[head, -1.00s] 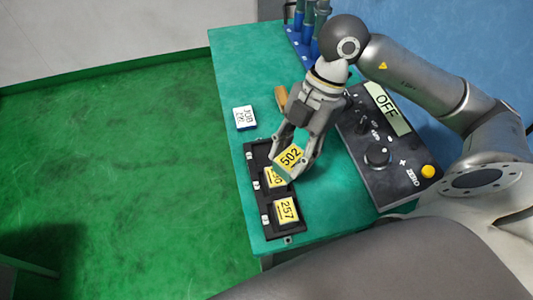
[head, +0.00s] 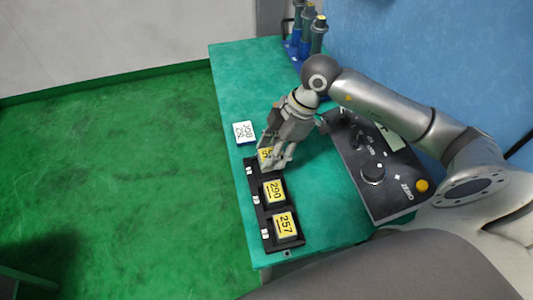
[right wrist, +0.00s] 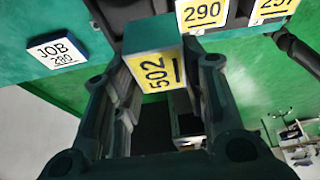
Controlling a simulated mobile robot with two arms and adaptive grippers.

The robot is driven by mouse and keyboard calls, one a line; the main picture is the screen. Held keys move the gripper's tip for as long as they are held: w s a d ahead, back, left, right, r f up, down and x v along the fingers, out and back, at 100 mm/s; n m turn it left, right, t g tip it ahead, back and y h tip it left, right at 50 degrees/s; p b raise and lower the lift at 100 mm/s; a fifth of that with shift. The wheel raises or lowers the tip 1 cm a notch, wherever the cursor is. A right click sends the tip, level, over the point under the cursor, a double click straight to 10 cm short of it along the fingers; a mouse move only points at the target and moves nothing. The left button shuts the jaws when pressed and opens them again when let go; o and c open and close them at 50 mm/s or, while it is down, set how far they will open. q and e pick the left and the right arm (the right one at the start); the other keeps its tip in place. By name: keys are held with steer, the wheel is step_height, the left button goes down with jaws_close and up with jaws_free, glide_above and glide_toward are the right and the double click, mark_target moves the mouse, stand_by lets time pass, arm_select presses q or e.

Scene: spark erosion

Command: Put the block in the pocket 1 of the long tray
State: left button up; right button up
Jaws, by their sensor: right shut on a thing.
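The block is a green piece with a yellow label reading 502; it shows between my fingers in the right wrist view (right wrist: 155,68) and partly in the head view (head: 265,154). My right gripper (head: 274,154) is shut on it, over the far end of the long tray. The long black tray (head: 262,222) lies along the table's left edge. Its middle pocket holds a block labelled 290 (head: 274,192) and its near pocket one labelled 257 (head: 285,225). The far pocket is mostly hidden by the gripper and block; I cannot tell whether the block touches it. My left gripper is not in view.
A white card marked JOB (head: 244,132) lies just beyond the tray. A dark control box (head: 375,165) with knobs and a yellow button stands to the right. Blue-based cylinders (head: 305,40) stand at the back. The green table (head: 235,80) is clear at far left.

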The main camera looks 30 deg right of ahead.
mark_target(267, 151)
steer(key=w+f, duration=0.1)
steer(key=f, duration=0.1)
steer(key=w+f, duration=0.2)
steer(key=shift+w+d+f+p, duration=0.2)
steer(key=shift+w+f+p, duration=0.1)
steer(key=shift+p, duration=0.1)
step_height(267, 151, down, 2)
steer(key=shift+f+p, duration=0.1)
steer(key=shift+p, duration=0.5)
steer(key=shift+f, duration=0.45)
steer(key=shift+f, duration=0.15)
steer(key=o, duration=1.2)
steer(key=b+v, duration=0.2)
steer(key=v, duration=1)
steer(key=shift+b, duration=0.4)
